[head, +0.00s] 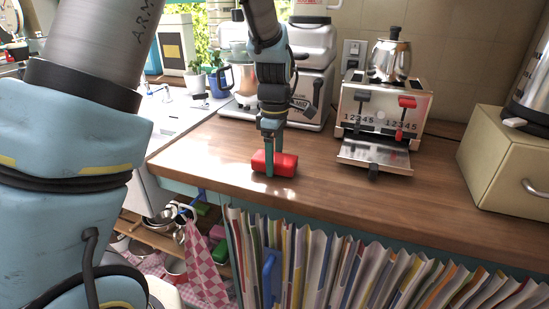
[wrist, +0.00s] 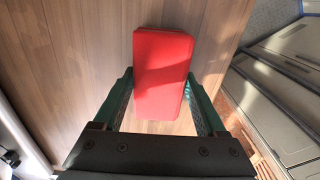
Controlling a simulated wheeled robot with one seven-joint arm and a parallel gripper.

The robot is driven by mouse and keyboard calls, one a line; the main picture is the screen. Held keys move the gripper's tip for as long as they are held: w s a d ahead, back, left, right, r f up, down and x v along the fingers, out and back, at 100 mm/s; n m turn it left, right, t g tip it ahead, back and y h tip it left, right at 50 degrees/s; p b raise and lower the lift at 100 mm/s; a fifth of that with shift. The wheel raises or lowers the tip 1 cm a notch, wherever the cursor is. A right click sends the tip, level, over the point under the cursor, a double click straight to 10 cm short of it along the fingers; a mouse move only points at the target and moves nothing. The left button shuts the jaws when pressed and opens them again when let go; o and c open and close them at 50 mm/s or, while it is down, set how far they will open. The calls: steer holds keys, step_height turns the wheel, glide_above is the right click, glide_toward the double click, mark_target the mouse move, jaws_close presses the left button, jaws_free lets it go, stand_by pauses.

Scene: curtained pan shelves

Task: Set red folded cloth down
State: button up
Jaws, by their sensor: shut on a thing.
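The red folded cloth (head: 284,164) looks like a smooth red block on the wooden counter, near its front edge. My gripper (head: 269,172) points straight down over it and is shut on it, one finger showing across its front side. In the wrist view the red folded cloth (wrist: 162,75) lies between the two green fingers of my gripper (wrist: 162,98), with wood grain around it. It appears to touch the counter or sit just above it; the exact gap cannot be told.
The wooden counter (head: 330,195) is clear to the right and front of the cloth. A toaster (head: 375,125) with a kettle (head: 390,55) on top stands to the right. A coffee machine (head: 300,90) stands behind my gripper. A cream bread box (head: 500,160) is at far right.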

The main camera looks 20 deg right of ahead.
steer(key=shift+f, duration=0.35)
steer(key=o, duration=1.2)
steer(key=shift+o, duration=0.2)
steer(key=shift+r, duration=0.1)
step_height(320, 180, up, 11)
steer(key=shift+f+b, duration=0.15)
steer(key=shift+b, duration=1)
jaws_close()
steer(key=shift+a, duration=0.1)
